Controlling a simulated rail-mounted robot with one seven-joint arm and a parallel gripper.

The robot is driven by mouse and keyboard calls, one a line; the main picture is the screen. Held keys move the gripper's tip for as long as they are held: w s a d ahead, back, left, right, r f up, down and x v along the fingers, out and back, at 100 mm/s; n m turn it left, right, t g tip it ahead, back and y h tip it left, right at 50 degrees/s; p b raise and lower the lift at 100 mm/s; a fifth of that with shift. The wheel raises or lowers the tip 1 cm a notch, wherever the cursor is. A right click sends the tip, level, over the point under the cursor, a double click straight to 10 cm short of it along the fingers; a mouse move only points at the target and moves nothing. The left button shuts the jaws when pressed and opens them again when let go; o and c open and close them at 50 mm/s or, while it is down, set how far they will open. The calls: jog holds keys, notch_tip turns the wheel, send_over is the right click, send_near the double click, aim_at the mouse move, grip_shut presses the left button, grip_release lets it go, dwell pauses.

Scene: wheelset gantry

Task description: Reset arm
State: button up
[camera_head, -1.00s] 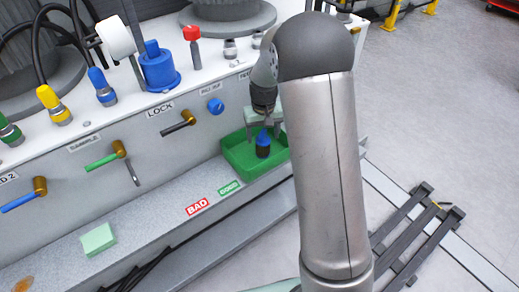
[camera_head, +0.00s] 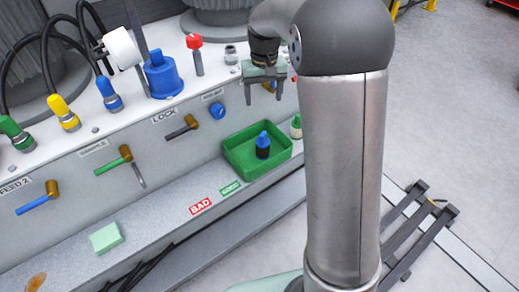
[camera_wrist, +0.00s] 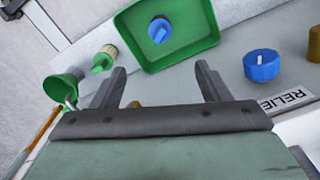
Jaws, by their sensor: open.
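My gripper (camera_head: 265,92) is open and empty, raised above and behind the green tray (camera_head: 232,163). In the wrist view my gripper's two fingers (camera_wrist: 160,85) stand wide apart with nothing between them, and the tray (camera_wrist: 210,38) lies beyond them. A dark bottle with a blue cap (camera_head: 262,146) stands upright in the tray; its blue top also shows in the wrist view (camera_wrist: 159,30). My arm hides part of the panel and ledge at the right.
BAD (camera_head: 200,206) and GOOD (camera_head: 229,188) labels mark the ledge. A pale green block (camera_head: 106,238) lies at left. A green-capped bottle (camera_head: 296,127) stands just right of the tray. Handles, including the LOCK handle (camera_head: 182,132), jut from the panel. A blue knob (camera_wrist: 262,66) is near RELIEF lettering.

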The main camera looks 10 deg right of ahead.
dwell(0.4)
jog(key=s+r+p, duration=1.1)
jog(key=s+r, duration=0.1)
jog(key=r, duration=0.1)
jog(key=s+r+p, duration=0.3)
jog(key=s+p, duration=0.2)
jog(key=s, duration=0.4)
jog(key=s+a+r+p, duration=0.1)
jog(key=s+r+p, duration=0.2)
jog(key=s+p, duration=0.2)
jog(key=s, duration=0.3)
jog(key=shift+s, duration=0.4)
jog(key=shift+r, duration=0.1)
